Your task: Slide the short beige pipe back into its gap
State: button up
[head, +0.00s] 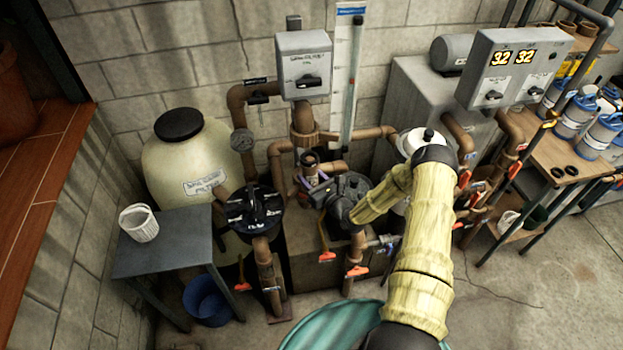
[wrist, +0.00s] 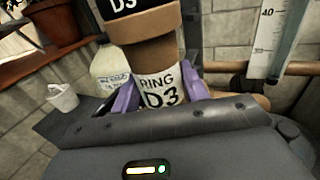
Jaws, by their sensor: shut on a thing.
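The short beige pipe (wrist: 158,58) is brownish, with a white label reading "RING D3" and a dark band marked "D3" above a collar. My gripper (wrist: 162,98) has purple fingers, one on each side of the labelled part, shut on it. In the head view the pipe (head: 309,158) stands close below the vertical brown pipe (head: 303,120) with its collar, under the grey switch box. My gripper (head: 317,181) is there too, partly hidden by its dark body. The pipe's lower end is hidden, and I cannot tell whether it is in line with the gap.
A black-lidded pump pot (head: 253,208) and a beige filter tank (head: 190,160) stand to the left. Brown pipes and orange-handled valves crowd around. A grey table (head: 170,240) bears a white basket (head: 139,222). A teal round thing (head: 335,328) is at the bottom front.

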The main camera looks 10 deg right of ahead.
jog(key=shift+w+b, duration=1.55)
jog(key=shift+w, duration=2)
dwell(2.0)
jog(key=shift+w+d+r, duration=0.1)
jog(key=shift+w+r, duration=0.25)
jog(key=shift+w, duration=0.1)
jog(key=shift+c, duration=0.8)
jog(key=shift+b, duration=0.3)
jog(key=shift+c, duration=0.5)
jog(key=shift+w+f, duration=0.1)
jog(key=shift+w, duration=0.1)
jog(key=shift+c, duration=0.9)
jog(key=shift+w+f, duration=0.15)
jog(key=shift+c, duration=0.2)
jog(key=shift+f, duration=0.1)
